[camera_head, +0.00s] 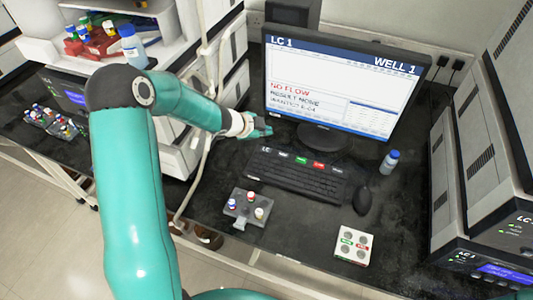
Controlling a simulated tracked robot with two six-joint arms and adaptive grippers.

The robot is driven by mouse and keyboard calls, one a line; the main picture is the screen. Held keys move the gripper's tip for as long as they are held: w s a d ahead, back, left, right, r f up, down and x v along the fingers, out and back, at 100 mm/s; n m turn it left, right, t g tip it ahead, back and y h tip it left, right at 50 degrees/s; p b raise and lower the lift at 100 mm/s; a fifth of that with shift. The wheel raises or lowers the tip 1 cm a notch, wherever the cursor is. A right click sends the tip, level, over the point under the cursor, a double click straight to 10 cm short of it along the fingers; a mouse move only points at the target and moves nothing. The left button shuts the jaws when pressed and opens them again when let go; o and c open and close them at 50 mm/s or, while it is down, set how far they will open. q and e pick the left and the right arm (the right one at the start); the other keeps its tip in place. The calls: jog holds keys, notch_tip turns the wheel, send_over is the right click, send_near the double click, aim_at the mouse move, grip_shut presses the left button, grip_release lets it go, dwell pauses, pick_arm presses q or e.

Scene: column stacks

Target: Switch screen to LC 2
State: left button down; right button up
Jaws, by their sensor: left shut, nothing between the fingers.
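The monitor (345,85) stands at the back of the dark bench and reads "LC 1", "WELL 1" and a red "NO FLOW". A black keyboard (297,178) lies in front of it, with a row of labelled keys along its top, including a green and a red one. A small white button box (354,245) with several round buttons and green and red labels sits at the front right. My left gripper (262,128) is shut and empty, left of the monitor stand, above the keyboard's far left end. My right gripper is not in view.
A vial holder (243,208) with several capped vials sits front left of the keyboard. A mouse (364,201) and a blue-capped bottle (390,162) stand right of it. Tall instruments (487,150) bound the right side; a shelf unit (215,60) stands at the left.

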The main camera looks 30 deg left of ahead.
pick_arm(q)
jog(key=b, duration=0.4)
send_over(265, 150)
notch_tip(265, 150, down, 4)
jog(key=shift+f, duration=0.15)
jog(key=shift+f+b, duration=0.5)
jog(key=shift+f, duration=0.45)
jog(key=shift+f+b, duration=0.3)
jog(key=shift+f, duration=0.05)
jog(key=shift+f+b, duration=0.4)
dwell(0.8)
jog(key=shift+r, duration=0.1)
jog(key=shift+r+p, duration=0.75)
jog(key=shift+p, duration=0.2)
jog(key=shift+r, duration=0.1)
